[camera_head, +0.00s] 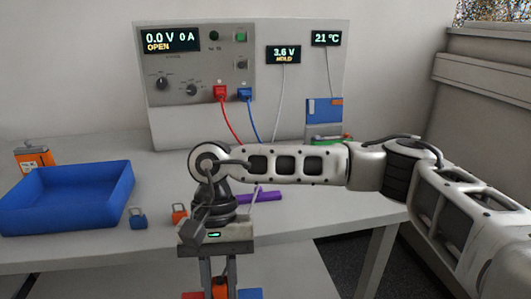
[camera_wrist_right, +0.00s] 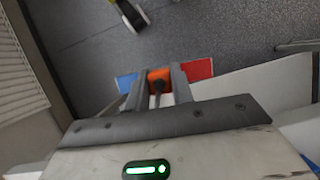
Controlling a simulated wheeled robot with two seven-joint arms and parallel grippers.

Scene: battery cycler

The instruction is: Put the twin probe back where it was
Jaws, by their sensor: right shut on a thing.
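My right gripper (camera_head: 219,284) points down in front of the table's front edge in the head view. It is shut on the twin probe, which has an orange middle (camera_wrist_right: 158,78) between the fingers. A blue part (camera_wrist_right: 126,82) and a red part (camera_wrist_right: 198,70) stick out on either side in the right wrist view. In the head view the red part (camera_head: 192,295) and blue part (camera_head: 250,293) show at the bottom edge; its lower end is cut off. My left gripper is not in view.
A grey panel (camera_head: 190,125) with displays, red and blue plugs and cables stands at the back. A blue holder (camera_head: 324,113) is on its right. A blue tray (camera_head: 65,210), a blue padlock (camera_head: 138,221), an orange padlock (camera_head: 179,215) and a purple item (camera_head: 262,197) are on the table.

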